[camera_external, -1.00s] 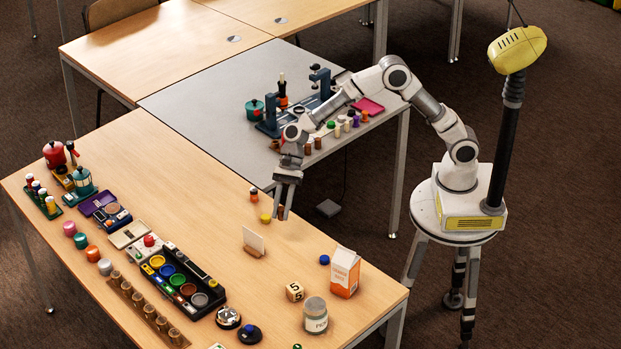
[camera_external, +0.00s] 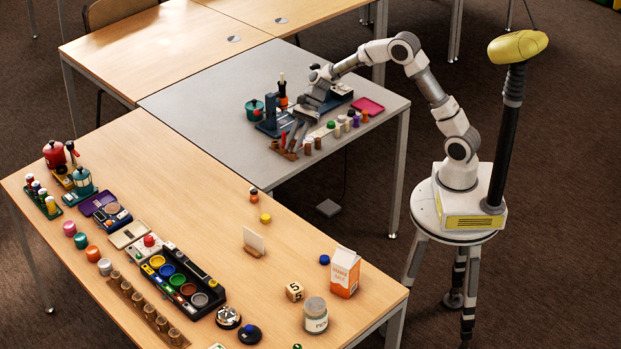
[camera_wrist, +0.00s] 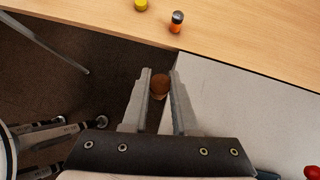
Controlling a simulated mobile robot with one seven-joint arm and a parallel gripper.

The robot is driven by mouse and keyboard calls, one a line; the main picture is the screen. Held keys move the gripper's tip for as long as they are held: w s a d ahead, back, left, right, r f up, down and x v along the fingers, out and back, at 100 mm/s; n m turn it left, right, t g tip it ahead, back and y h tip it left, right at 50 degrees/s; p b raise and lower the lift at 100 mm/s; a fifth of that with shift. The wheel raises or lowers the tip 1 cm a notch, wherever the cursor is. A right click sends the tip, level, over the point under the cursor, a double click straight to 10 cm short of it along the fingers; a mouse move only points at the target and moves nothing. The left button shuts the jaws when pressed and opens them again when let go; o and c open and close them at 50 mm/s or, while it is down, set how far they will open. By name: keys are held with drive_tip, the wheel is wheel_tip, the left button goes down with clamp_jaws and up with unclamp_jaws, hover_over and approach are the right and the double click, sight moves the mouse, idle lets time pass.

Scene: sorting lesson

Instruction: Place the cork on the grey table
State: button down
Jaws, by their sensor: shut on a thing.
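My gripper (camera_external: 286,150) reaches down at the front edge of the grey table (camera_external: 200,95) in the external view. In the wrist view, my gripper (camera_wrist: 160,78) is shut on the cork (camera_wrist: 160,85), a round brown piece between the fingertips. There the cork appears against the dark floor, just left of the edge of the grey table (camera_wrist: 235,110). I cannot tell how high the cork is. In the external view I cannot pick it out surely from other brown pieces near the fingertips.
Small coloured pieces (camera_external: 337,128), a pink tray (camera_external: 368,105) and a green-and-red pot (camera_external: 254,108) stand on the grey table. Its left part is clear. On the wooden table (camera_external: 200,215) are an orange bottle (camera_external: 254,195) and a yellow piece (camera_external: 265,218).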

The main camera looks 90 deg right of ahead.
drive_tip(key=s+d+m+t+h, duration=0.2)
drive_tip(key=s+d+m+t, duration=0.15)
drive_tip(key=s+d, duration=2)
drive_tip(key=b, duration=0.3)
hover_over(327, 144)
drive_tip(key=shift+m+g, duration=0.45)
wheel_tip(327, 144, down, 6)
drive_tip(key=shift+a+f, duration=0.1)
drive_tip(key=shift+f, duration=0.1)
drive_tip(key=shift+f+b, duration=0.95)
drive_tip(key=shift+f, duration=1)
drive_tip(key=shift+f, duration=0.15)
drive_tip(key=c, duration=0.7)
unclamp_jaws()
